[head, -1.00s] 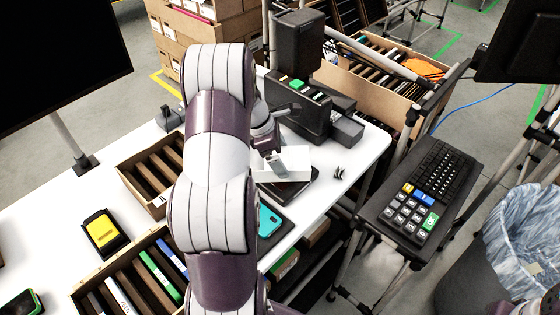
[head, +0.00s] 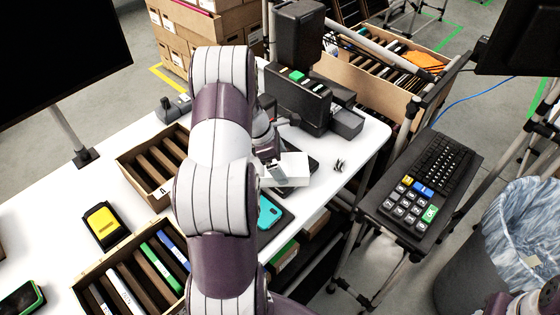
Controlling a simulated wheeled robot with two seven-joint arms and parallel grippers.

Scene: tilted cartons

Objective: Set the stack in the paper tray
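A white block that looks like the stack of paper (head: 293,168) is at the tip of my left gripper (head: 277,174), above the right part of the white table. The gripper's grey fingers are against the stack's near left side and appear shut on it; the far finger is hidden. A flat black thing, possibly the paper tray (head: 312,161), shows behind and beside the stack. Most of it is covered, so I cannot tell whether the stack touches it.
A black machine (head: 298,100) stands behind the stack. A teal phone-like item (head: 269,212) lies in front. A carton with dividers (head: 153,165), a yellow-black device (head: 103,226) and a carton of folders (head: 140,275) are to the left. My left arm hides the table's middle.

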